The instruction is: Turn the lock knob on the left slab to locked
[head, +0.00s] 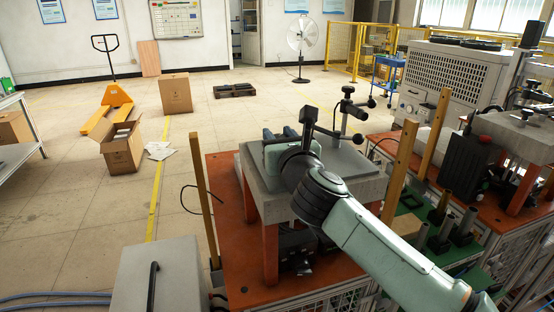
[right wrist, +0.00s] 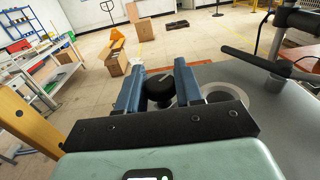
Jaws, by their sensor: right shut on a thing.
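The left slab (head: 352,182) is a grey block on orange legs above an orange base plate. The lock knob (right wrist: 159,90), black with a white pointer line, sits at the slab's far left part; in the right wrist view the line slants up to the right. My right gripper (right wrist: 158,82) reaches over the slab and is shut on the knob, with one blue finger on each side. In the head view my right gripper (head: 280,133) and wrist hide the knob. My left gripper is not in view.
A black clamp post (head: 346,110) with a handle stands on the slab's far side. Wooden posts (head: 401,170) rise beside the station. A second slab (head: 515,130) stands on the right. A grey box (head: 158,275) is at front left. Open floor with cartons lies beyond.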

